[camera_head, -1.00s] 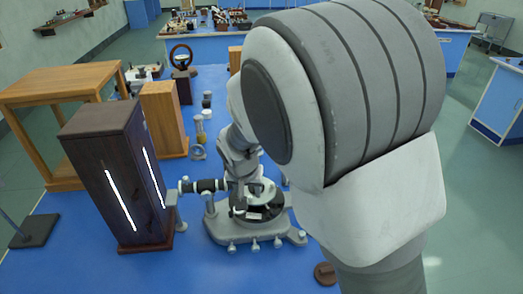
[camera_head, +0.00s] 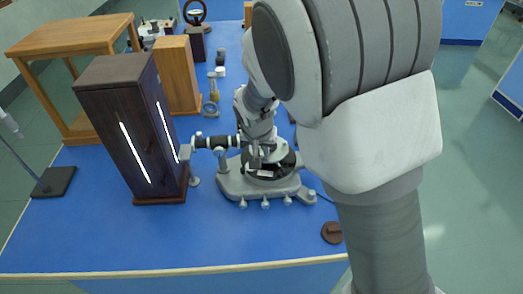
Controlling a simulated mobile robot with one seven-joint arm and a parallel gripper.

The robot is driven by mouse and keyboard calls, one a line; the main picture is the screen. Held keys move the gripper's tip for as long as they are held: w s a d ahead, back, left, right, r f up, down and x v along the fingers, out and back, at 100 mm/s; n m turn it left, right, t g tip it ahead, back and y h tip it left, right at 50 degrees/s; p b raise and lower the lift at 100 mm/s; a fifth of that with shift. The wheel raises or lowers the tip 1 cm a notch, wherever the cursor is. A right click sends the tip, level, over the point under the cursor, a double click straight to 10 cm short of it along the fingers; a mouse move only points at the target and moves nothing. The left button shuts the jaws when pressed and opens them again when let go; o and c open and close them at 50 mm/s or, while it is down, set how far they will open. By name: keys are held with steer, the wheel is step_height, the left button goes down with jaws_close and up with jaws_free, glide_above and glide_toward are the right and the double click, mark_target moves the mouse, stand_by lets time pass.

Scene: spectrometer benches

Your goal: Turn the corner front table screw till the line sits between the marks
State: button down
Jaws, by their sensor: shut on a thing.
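The grey spectrometer (camera_head: 232,187) stands on the blue bench, its dark telescope tube (camera_head: 216,141) pointing left at the dark lamp box. Its round table (camera_head: 284,157) sits over a black disc in the middle. Several small screws (camera_head: 265,204) line the front of its base. My gripper (camera_head: 257,160) is small in this view, reaching down from above onto the table area. It is shut on a small part there, apparently a table screw, which the fingers hide. The line and the marks cannot be made out.
The dark lamp box (camera_head: 118,150) with glowing slits stands left of the spectrometer. A wooden box (camera_head: 178,75) and wooden table (camera_head: 70,42) are behind it. A round brown piece (camera_head: 332,232) lies front right. The bench's front left (camera_head: 80,240) is clear.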

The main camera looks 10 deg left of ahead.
steer(key=shift+d+n, duration=0.1)
steer(key=shift+n, duration=0.2)
steer(key=n, duration=0.1)
steer(key=n+y+b, duration=0.1)
steer(key=shift+w+d+n, duration=0.1)
steer(key=shift+d+n, duration=0.1)
steer(key=shift+n, duration=0.2)
steer(key=n, duration=0.1)
steer(key=n+y+p, duration=0.1)
steer(key=n, duration=0.1)
steer(key=shift+d+r+g+y, duration=0.1)
steer(key=shift+d+g+y, duration=0.05)
steer(key=shift+g+y, duration=0.15)
steer(key=n+g+y+p, duration=0.1)
steer(key=n+p, duration=0.1)
steer(key=n, duration=0.2)
steer(key=shift+w+d, duration=0.1)
steer(key=shift+w, duration=0.1)
steer(key=n+g+p, duration=0.1)
steer(key=n, duration=0.1)
steer(key=n+p, duration=0.2)
steer(key=n, duration=0.1)
steer(key=shift+w+g+y, duration=0.15)
steer(key=shift+g+y, duration=0.25)
steer(key=shift+n, duration=0.3)
steer(key=c, duration=0.8)
jaws_free()
steer(key=shift+c, duration=0.2)
